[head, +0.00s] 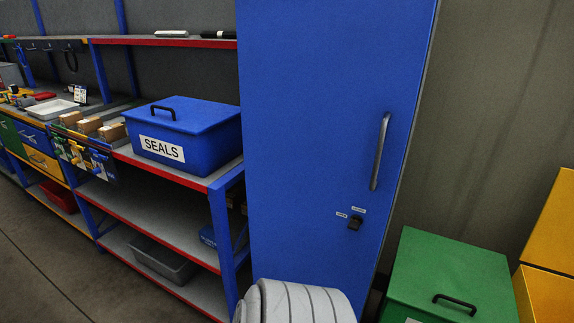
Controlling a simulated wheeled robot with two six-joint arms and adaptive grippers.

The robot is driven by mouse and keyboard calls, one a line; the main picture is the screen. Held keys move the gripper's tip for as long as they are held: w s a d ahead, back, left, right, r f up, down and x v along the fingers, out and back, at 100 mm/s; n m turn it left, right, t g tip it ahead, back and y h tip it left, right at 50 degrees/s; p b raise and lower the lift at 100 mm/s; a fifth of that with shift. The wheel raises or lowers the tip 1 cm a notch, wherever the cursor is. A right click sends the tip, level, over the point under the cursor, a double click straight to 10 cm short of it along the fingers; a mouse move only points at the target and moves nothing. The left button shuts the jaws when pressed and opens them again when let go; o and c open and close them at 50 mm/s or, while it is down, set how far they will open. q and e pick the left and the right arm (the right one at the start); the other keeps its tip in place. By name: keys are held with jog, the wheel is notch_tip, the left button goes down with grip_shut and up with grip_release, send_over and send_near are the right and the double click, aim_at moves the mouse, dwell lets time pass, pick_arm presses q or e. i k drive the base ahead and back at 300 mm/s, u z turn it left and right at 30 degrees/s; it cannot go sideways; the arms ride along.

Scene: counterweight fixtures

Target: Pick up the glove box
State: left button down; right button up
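I cannot make out anything clearly marked as a glove box. Several small brown boxes (88,125) stand on the upper surface at the left, also without readable labels. Neither of my grippers is in view.
A blue lidded box labelled SEALS (185,130) stands on the shelf unit. A tall blue cabinet (320,130) is shut. A green lidded box (450,270) and yellow bins (548,290) stand right. A grey bin (160,262) sits low. Floor at left is clear.

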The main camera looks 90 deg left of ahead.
aim_at(207, 234)
jog(key=u, duration=4.65)
jog(key=i, duration=0.2)
jog(key=z, duration=0.05)
